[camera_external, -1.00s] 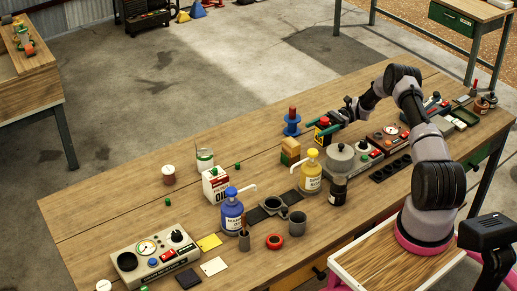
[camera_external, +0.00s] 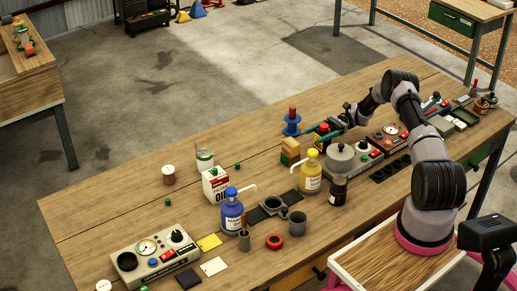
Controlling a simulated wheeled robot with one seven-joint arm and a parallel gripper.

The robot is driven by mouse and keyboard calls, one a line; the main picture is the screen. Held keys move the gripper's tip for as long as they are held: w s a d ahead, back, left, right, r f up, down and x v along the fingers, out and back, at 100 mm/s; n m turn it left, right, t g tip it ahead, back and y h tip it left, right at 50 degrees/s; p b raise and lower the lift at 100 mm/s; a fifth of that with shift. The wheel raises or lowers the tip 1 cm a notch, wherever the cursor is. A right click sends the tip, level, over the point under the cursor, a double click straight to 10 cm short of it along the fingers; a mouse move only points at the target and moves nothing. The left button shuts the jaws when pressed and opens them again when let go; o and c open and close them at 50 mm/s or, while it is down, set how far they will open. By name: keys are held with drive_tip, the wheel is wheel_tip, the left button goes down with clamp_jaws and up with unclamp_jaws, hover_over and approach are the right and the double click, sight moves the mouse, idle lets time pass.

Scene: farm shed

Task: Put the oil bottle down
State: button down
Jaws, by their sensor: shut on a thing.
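My gripper (camera_external: 322,134) is at the far side of the workbench, shut on the oil bottle (camera_external: 325,129), a small dark bottle with a red top. The green fingers lie around its body and hide much of it. It looks upright.
The bench's back left is mostly clear.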

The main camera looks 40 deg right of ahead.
drive_tip(key=shift+f, duration=0.4)
unclamp_jaws()
drive_tip(key=shift+d, duration=0.1)
drive_tip(key=d, duration=1)
drive_tip(key=shift+d, duration=0.35)
